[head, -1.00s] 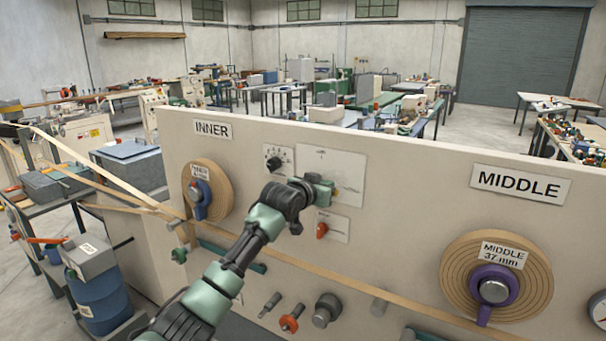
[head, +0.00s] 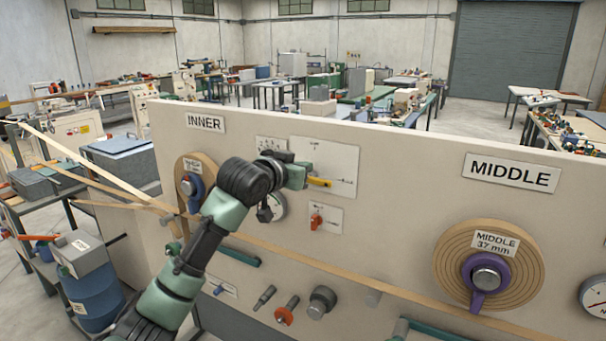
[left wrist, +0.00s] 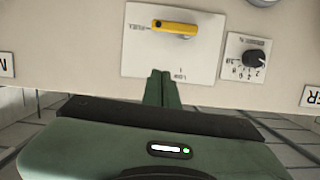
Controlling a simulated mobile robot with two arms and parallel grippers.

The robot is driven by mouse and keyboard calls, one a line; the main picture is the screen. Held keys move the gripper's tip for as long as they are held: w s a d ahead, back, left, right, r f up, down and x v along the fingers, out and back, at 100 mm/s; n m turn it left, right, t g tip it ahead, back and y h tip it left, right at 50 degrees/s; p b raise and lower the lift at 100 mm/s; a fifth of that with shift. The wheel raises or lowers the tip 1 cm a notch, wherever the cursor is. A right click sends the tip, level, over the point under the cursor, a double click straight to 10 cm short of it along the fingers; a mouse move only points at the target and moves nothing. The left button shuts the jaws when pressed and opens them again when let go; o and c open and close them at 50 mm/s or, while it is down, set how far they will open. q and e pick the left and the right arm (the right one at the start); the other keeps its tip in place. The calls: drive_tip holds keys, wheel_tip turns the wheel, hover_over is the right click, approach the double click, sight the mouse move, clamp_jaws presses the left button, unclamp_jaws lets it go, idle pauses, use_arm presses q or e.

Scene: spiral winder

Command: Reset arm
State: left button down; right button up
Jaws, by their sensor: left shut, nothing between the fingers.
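My left arm reaches up across the front of the beige machine panel (head: 400,190). My left gripper (head: 305,177) is shut and empty, just left of a yellow lever (head: 319,182) on a white plate. In the left wrist view the closed green fingers (left wrist: 163,88) point at the lower part of that plate (left wrist: 190,62). The yellow lever lies across the plate in that view (left wrist: 174,28), apart from the fingertips. My right gripper is not in view.
Close around the arm are a red knob (head: 316,221), a gauge partly hidden by my wrist, and the INNER roll (head: 207,170). A tan strip (head: 330,262) runs along the panel to the right, below the MIDDLE roll (head: 450,262). Benches stand behind.

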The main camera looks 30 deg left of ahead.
use_arm(q)
drive_tip(key=shift+s+f, duration=0.1)
idle(0.5)
drive_tip(key=s+f+g+b, duration=0.1)
drive_tip(key=s+f+g, duration=0.15)
drive_tip(key=f, duration=1.85)
drive_tip(key=s+f+g+b, duration=0.1)
drive_tip(key=f+g, duration=0.2)
drive_tip(key=f, duration=1.8)
drive_tip(key=s+f+g+y+b, duration=0.1)
drive_tip(key=s+f, duration=0.4)
drive_tip(key=f, duration=0.3)
drive_tip(key=s+f+g, duration=0.1)
drive_tip(key=s+f, duration=0.4)
drive_tip(key=f, duration=0.4)
drive_tip(key=s+d+f+g+b, duration=0.1)
drive_tip(key=s+d+f+g, duration=0.15)
drive_tip(key=s+f, duration=0.85)
drive_tip(key=s+d+f+g, duration=0.1)
drive_tip(key=s+d+f, duration=0.2)
drive_tip(key=s+f, duration=0.75)
drive_tip(key=s+d+f+g, duration=0.1)
drive_tip(key=s+d+f, duration=0.1)
drive_tip(key=s, duration=1.2)
drive_tip(key=s+d+f+m+g+b, duration=0.1)
drive_tip(key=s+f, duration=0.4)
drive_tip(key=s, duration=0.9)
drive_tip(key=shift+s+d+m+g+h, duration=0.15)
drive_tip(key=shift+d+m+g+h, duration=0.35)
drive_tip(key=shift+d, duration=0.7)
